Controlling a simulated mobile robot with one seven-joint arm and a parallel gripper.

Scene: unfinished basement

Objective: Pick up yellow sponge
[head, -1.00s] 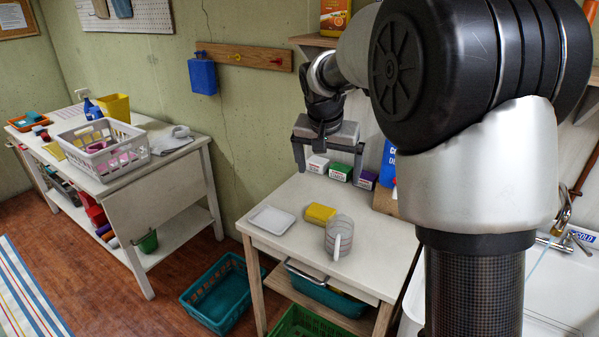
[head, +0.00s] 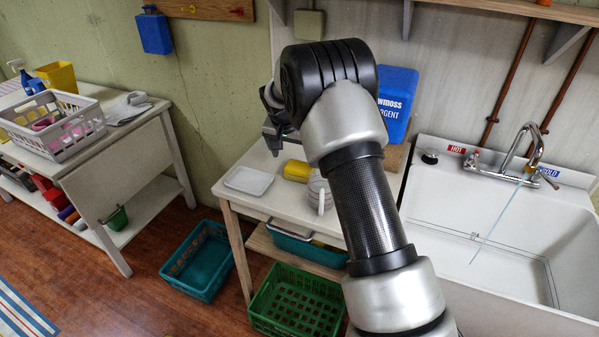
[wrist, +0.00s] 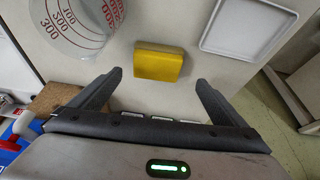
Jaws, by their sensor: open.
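The yellow sponge (head: 297,171) lies on the small white table (head: 262,196), between a white tray (head: 249,180) and a clear measuring jug (head: 318,188). In the wrist view the sponge (wrist: 159,63) lies flat, ahead of my gripper (wrist: 158,80) and roughly centred between its fingertips. My gripper is open and empty, with nothing between its fingers. In the head view my arm hides most of the gripper and part of the jug. The jug (wrist: 78,22) with red markings and the tray (wrist: 247,27) flank the sponge in the wrist view.
A blue detergent box (head: 396,102) stands at the table's back right, beside the sink (head: 480,235). A teal crate (head: 201,258) and a green crate (head: 296,301) are on the floor. A workbench (head: 120,160) with a grey basket (head: 52,128) stands at left.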

